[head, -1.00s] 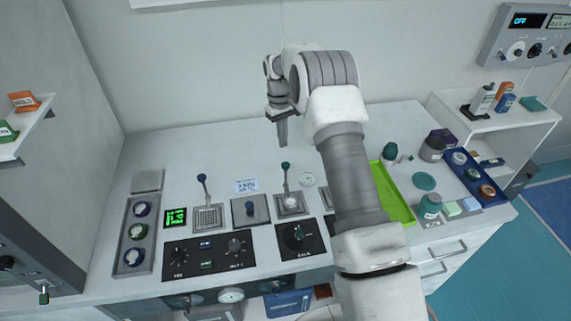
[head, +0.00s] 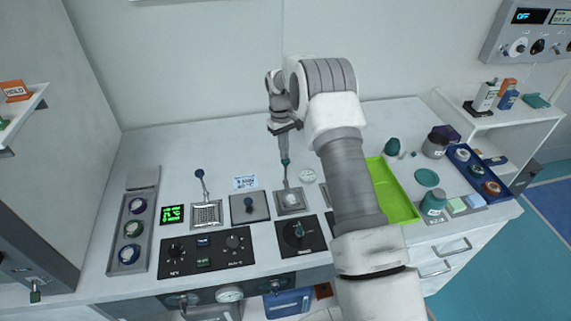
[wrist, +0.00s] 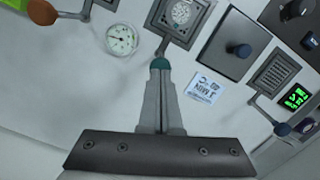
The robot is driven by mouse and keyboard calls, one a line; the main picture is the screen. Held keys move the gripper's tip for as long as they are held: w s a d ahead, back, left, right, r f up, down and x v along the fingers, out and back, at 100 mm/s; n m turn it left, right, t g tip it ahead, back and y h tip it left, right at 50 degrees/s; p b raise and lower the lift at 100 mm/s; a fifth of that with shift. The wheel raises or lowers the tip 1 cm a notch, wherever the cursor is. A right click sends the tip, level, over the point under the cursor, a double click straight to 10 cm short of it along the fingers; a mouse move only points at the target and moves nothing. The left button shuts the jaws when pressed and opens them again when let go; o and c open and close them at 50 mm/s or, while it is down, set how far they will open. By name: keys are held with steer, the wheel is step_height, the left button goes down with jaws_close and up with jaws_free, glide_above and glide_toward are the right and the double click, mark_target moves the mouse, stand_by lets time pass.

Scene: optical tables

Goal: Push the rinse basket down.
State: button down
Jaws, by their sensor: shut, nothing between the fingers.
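A square basket station (head: 290,199) has a lever rising behind it with a teal knob (head: 285,162). The station also shows at the top of the wrist view (wrist: 181,14). My gripper (head: 284,152) is shut and empty, pointing down. Its fingertips (wrist: 160,76) are right at the teal knob, which peeks out just beyond them in the wrist view; whether they touch cannot be told. A second station with a slotted grate (head: 206,215) and a blue-knobbed lever (head: 199,174) stands to the left. I cannot read which one is labelled rinse.
A flat plate with a blue knob (head: 249,208) and a small printed card (head: 245,183) lie between the stations. A round gauge (head: 307,175) is to the right. A green tray (head: 395,195) lies beyond my arm. An orange-knobbed lever (wrist: 43,12) shows in the wrist view.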

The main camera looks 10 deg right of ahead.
mark_target(284, 165)
steer(key=shift+f, duration=0.2)
step_height(284, 165, down, 6)
steer(key=b, duration=0.4)
steer(key=shift+r, duration=0.15)
steer(key=shift+w+a+r, duration=0.2)
steer(key=shift+w, duration=0.25)
steer(key=shift+w+a+r, duration=0.15)
steer(key=shift+w+a, duration=0.05)
steer(key=shift+w, duration=0.3)
steer(key=shift+w+a+r, duration=0.2)
steer(key=shift+w, duration=0.25)
steer(key=shift+r, duration=0.15)
step_height(284, 165, up, 17)
steer(key=w, duration=0.1)
steer(key=shift+w+a+p, duration=0.3)
